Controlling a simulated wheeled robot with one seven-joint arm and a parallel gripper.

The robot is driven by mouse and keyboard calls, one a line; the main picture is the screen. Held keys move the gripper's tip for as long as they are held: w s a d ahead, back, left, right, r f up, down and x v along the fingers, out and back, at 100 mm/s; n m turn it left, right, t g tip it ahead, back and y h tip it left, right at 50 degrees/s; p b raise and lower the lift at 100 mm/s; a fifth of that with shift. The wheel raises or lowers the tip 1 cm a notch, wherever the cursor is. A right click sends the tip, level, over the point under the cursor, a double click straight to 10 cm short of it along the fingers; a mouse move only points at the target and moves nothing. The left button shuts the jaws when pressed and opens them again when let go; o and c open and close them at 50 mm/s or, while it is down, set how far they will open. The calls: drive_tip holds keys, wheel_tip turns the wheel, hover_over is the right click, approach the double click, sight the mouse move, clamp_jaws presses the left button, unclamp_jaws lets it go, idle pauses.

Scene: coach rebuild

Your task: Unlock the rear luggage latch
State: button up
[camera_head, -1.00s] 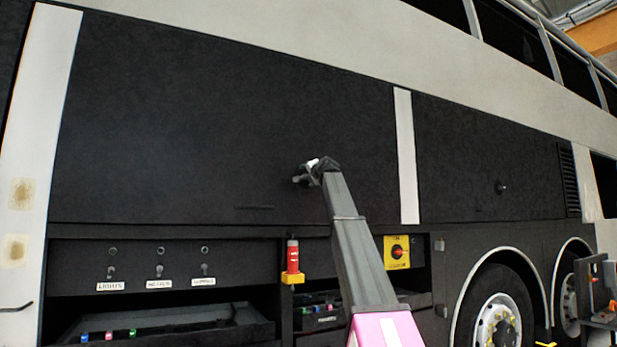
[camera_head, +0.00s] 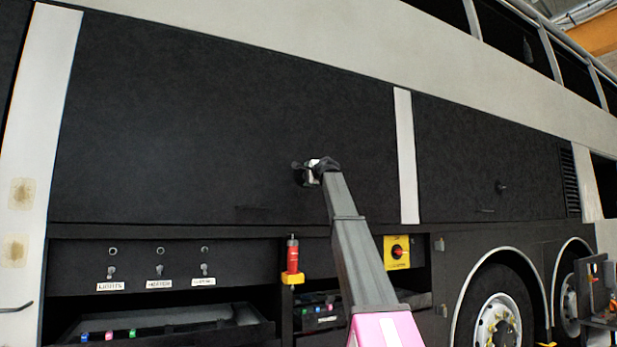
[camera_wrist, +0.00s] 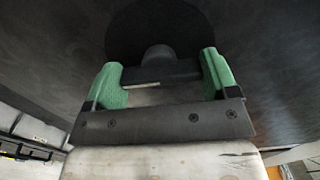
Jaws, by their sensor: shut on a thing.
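My gripper (camera_head: 307,171) is at the lower right part of the large dark luggage panel (camera_head: 210,120), against its face. In the wrist view, my gripper (camera_wrist: 162,80) has its two green-padded fingers on either side of a dark latch handle (camera_wrist: 160,72), shut on it. The handle stands out from a round dark base (camera_wrist: 155,25) on the panel. In the head view my wrist hides most of this latch. A second small latch (camera_head: 501,187) sits on the smaller dark panel to the right. I cannot tell from its look whether either latch is locked.
Below the panel are labelled switches (camera_head: 159,270), a red cylinder (camera_head: 292,258) on a yellow holder and a yellow plate with a red knob (camera_head: 397,252). Open trays (camera_head: 165,325) stick out at lower left. Wheels (camera_head: 497,322) are at right.

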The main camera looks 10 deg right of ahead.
idle(0.3)
drive_tip(key=o, duration=0.8)
drive_tip(key=shift+s, duration=0.1)
drive_tip(key=v, duration=1)
drive_tip(key=shift+s+d, duration=0.15)
drive_tip(key=shift+s, duration=0.15)
